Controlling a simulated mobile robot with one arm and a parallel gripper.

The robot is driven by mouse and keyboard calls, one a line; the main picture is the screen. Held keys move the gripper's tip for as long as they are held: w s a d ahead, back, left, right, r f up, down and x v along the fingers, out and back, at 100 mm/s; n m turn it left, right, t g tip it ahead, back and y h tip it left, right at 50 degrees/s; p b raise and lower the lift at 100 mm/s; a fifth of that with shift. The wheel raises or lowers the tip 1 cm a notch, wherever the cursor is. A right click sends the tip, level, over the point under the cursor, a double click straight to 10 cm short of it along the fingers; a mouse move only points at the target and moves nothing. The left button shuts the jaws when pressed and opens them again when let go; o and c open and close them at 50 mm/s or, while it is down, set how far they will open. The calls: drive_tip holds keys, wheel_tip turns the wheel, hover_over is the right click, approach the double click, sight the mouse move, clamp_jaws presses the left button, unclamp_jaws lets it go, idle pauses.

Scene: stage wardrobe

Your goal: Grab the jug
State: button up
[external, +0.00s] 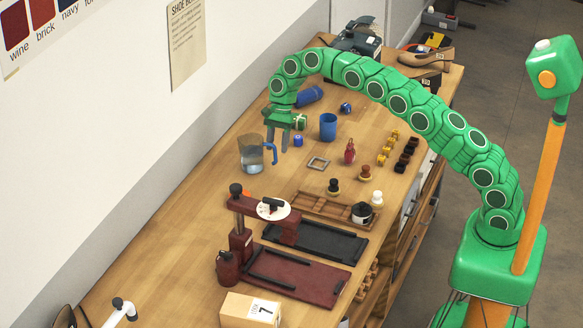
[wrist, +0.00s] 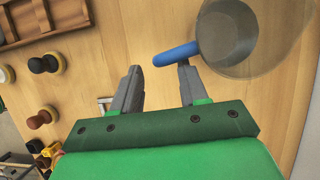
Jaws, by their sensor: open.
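The jug (external: 251,157) is a clear, see-through vessel with a blue handle (external: 273,153); it stands on the wooden workbench near the wall side. In the wrist view the jug (wrist: 240,38) is at the upper right, its handle (wrist: 174,54) pointing left. My gripper (external: 278,143) is right above the handle side of the jug. Its jaws (wrist: 158,72) are open with nothing held. The handle shows just past the fingertips, reaching from the right finger into the gap. I cannot tell if the right finger touches it.
A blue cup (external: 328,127), a small blue item (external: 298,140) and a red bottle (external: 349,151) stand to the right of the jug. A dark red press (external: 240,240) and a wooden tray (external: 310,205) are nearer. Bare bench lies left of the jug.

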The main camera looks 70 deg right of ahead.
drive_tip(key=shift+x, duration=1.5)
drive_tip(key=shift+w, duration=0.1)
clamp_jaws()
